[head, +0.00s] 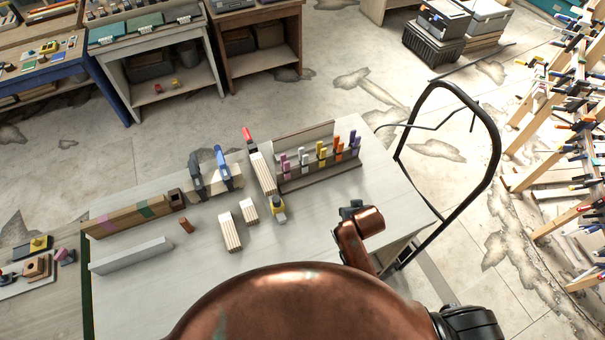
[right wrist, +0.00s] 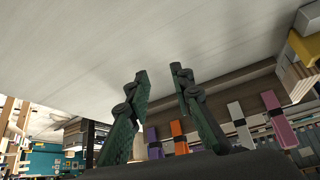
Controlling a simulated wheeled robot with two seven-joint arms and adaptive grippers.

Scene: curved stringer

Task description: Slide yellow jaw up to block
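A yellow jaw (head: 279,209) with grey parts sits at the near end of a pale laminated wood block (head: 263,174) on the bench. At this scale I cannot tell whether the jaw touches the block. A red handle (head: 248,136) shows at the block's far end. In the right wrist view the yellow piece (right wrist: 306,45) is at the upper right edge, beside pale layered wood (right wrist: 292,80). My right gripper (head: 350,209) is over the bench to the right of the jaw. Its dark green fingers (right wrist: 159,72) are apart with nothing between them. My left gripper is out of view.
A rack (head: 318,168) of coloured clamps stands behind and right of the block. Blue-handled clamps (head: 223,168) stand to its left. Loose layered blocks (head: 230,232) and a long grey bar (head: 131,256) lie to the left. The bench (head: 385,190) is clear near my right gripper.

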